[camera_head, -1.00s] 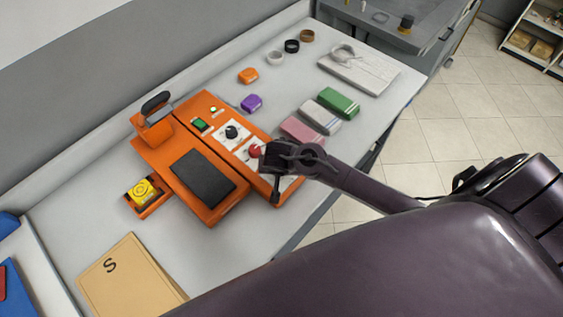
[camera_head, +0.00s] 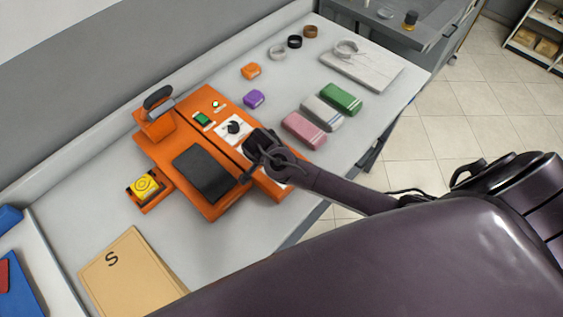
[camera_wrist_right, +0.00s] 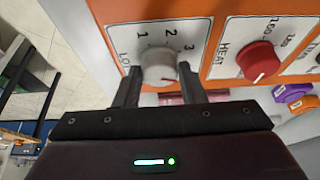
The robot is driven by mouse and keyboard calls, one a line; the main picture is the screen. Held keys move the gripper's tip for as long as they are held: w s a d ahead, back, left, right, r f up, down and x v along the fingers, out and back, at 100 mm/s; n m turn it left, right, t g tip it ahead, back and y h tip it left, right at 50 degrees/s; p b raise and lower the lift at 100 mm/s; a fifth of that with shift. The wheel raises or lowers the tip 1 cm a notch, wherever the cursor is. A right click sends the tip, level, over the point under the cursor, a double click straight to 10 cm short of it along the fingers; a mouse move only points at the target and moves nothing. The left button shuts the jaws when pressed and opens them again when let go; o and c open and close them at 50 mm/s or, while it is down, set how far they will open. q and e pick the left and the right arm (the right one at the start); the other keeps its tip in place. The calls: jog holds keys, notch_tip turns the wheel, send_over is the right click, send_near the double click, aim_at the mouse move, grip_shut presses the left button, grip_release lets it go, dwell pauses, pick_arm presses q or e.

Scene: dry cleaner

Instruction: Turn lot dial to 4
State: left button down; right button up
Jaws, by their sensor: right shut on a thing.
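The lot dial (camera_wrist_right: 158,68) is a round grey knob on a white plate marked 1, 2 and 3 in the right wrist view; any further marks and its pointer are hidden or unclear. My right gripper (camera_wrist_right: 160,85) has one finger on each side of the knob and is shut on it. In the head view my right gripper (camera_head: 262,152) is over the front part of the orange press (camera_head: 215,208) and hides the lot dial. My left gripper is not in view.
The red heat dial (camera_wrist_right: 258,60) is close beside the lot dial. A black knob (camera_head: 234,127) and a green switch (camera_head: 203,118) are on the same panel. Pink (camera_head: 303,130), grey and green blocks lie right of the press. A yellow button (camera_head: 144,186) is at its left.

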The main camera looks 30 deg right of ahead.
jog(key=shift+w+r, duration=0.1)
dwell(0.4)
jog(key=o, duration=1)
jog(key=shift+a+r, duration=0.15)
jog(key=shift+r, duration=0.3)
jog(key=b+v, duration=0.2)
jog(key=v, duration=0.4)
jog(key=shift+a+r, duration=0.15)
jog(key=shift+r, duration=0.2)
jog(key=shift+s+f, duration=0.1)
jog(key=shift+s, duration=0.15)
